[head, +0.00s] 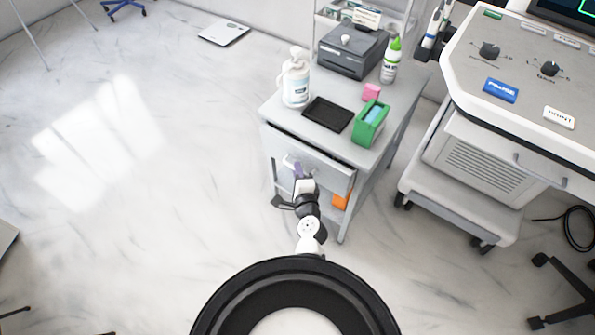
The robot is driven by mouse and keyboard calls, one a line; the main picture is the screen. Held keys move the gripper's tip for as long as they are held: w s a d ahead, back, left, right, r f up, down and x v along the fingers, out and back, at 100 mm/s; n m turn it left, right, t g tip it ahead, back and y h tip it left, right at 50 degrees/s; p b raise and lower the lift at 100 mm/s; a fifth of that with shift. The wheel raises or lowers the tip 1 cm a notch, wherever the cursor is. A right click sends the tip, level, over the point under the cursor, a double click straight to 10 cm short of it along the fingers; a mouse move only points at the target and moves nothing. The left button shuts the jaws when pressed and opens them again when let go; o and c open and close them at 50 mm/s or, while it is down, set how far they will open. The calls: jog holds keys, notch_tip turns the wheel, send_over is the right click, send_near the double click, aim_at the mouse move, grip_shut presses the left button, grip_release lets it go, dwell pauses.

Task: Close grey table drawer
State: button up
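The grey table (292,112) stands right of the middle in the head view. Its drawer (328,174) faces me, and a dark gap shows along the top of its front, so it looks slightly open. My gripper (297,168) is at the drawer front, on its left half, by the pale handle (287,161). The gripper's fingers are small and partly hidden by my wrist. I cannot tell whether they touch the handle or are open or shut.
On the table are a white pump bottle (296,84), black tray (328,114), green holder (370,124), grey box (352,52) and green-capped bottle (391,62). An orange item (341,200) sits below the drawer. A wheeled machine (480,165) stands right.

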aim_at(306, 163)
grip_shut()
jog(key=w+d, duration=0.1)
jog(key=w+d+b, duration=0.1)
jog(key=w, duration=0.1)
jog(key=shift+w+d, duration=0.1)
jog(key=shift+d, duration=0.05)
jog(key=shift+w+r, duration=0.1)
jog(key=shift+o, duration=1.9)
grip_release()
jog(key=shift+w+d, duration=0.1)
